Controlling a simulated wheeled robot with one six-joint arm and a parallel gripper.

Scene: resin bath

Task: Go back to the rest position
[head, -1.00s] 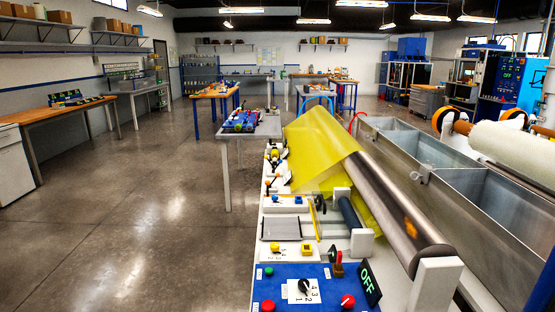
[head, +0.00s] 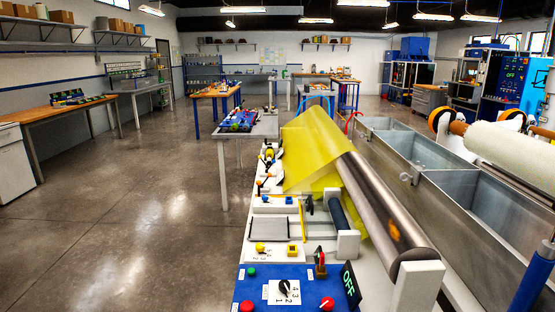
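My gripper is not in view. In the head view, a blue control panel (head: 300,298) at the bottom holds a red button, a green button (head: 251,272), a dark rotary knob (head: 285,289) on a white plate and a red button (head: 327,304). A black sign (head: 350,286) beside it reads OFF in green. Behind the panel, a yellow sheet (head: 318,150) hangs over a long metal roller (head: 385,210).
Open metal resin tanks (head: 420,152) run along the right, with a white roll (head: 515,150) beyond them. A grey table (head: 255,131) stands behind the bench. A wooden workbench (head: 55,110) lines the left wall. The concrete floor (head: 130,200) at left is clear.

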